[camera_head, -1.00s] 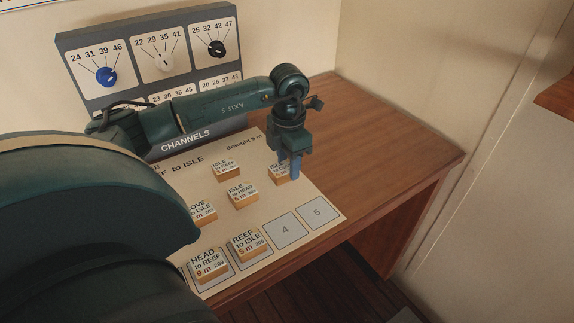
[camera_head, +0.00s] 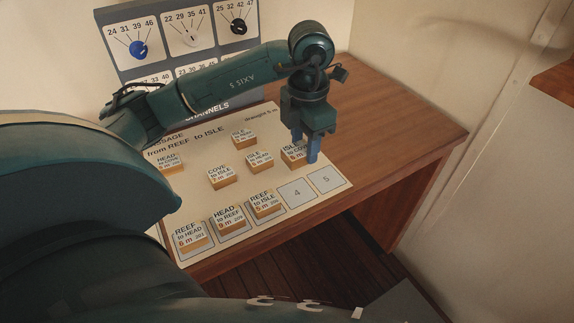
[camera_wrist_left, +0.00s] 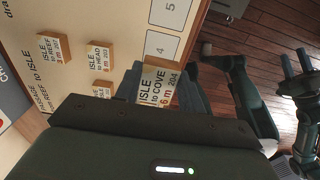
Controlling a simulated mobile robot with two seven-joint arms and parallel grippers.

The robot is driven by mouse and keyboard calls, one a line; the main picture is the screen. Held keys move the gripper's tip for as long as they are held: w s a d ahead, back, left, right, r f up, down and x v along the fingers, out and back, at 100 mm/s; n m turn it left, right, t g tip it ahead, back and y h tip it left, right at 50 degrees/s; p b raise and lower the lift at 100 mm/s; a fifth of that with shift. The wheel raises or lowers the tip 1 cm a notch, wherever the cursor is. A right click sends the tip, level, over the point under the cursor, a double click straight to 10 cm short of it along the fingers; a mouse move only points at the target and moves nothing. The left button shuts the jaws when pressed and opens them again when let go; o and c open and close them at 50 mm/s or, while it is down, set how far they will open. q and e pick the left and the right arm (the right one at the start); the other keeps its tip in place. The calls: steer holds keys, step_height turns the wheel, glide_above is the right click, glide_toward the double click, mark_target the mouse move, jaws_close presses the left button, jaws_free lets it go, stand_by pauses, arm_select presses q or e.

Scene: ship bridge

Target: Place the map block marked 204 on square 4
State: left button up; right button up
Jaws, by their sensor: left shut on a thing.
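The map block marked 204 (camera_wrist_left: 157,88), white-topped with "ISLE to COVE 6 m", is between the fingers of my left gripper (camera_head: 307,156). In the head view the block (camera_head: 292,154) is partly hidden by the fingers. Square 4 (camera_head: 297,193) is an empty outlined square on the chart board, just in front of the block. In the wrist view square 4 (camera_wrist_left: 161,45) is partly covered by the block's edge. I cannot tell how high the block is above the board. My right gripper (camera_wrist_left: 298,63) appears at the right of the wrist view, its fingers apart.
Blocks REEF to HEAD (camera_head: 190,238), HEAD to REEF (camera_head: 229,219) and REEF to ISLE (camera_head: 264,203) fill the squares left of square 4. Square 5 (camera_head: 325,180) is empty. Several loose blocks, including ISLE to HEAD (camera_head: 259,159), lie behind. Bare wooden desk (camera_head: 400,125) is to the right.

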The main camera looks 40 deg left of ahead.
mark_target(302, 190)
arm_select(q)
step_height(302, 190, down, 10)
steer(key=shift+d+p, duration=0.1)
steer(key=shift+p, duration=0.4)
steer(key=shift+s, duration=0.1)
steer(key=shift+f, duration=0.2)
steer(key=o, duration=1)
steer(key=shift+c, duration=0.2)
steer(key=shift+r, duration=0.15)
